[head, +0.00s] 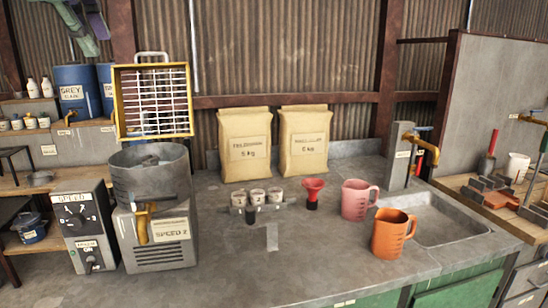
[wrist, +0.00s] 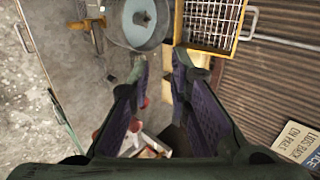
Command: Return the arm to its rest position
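My gripper (head: 92,34) shows at the top left of the head view, raised above the bench and in front of the corrugated wall. Only its green and purple fingers show there; the rest of my arm is out of frame. In the wrist view my gripper (wrist: 160,62) has its two fingers apart with a clear gap between the tips. Nothing is held between them. The mixer bowl (wrist: 122,28) and the yellow-framed wire rack (wrist: 222,45) show beyond the fingertips.
Below my gripper are blue drums (head: 74,88) on a shelf. The yellow wire rack (head: 122,110) stands above the grey mixer (head: 155,240).

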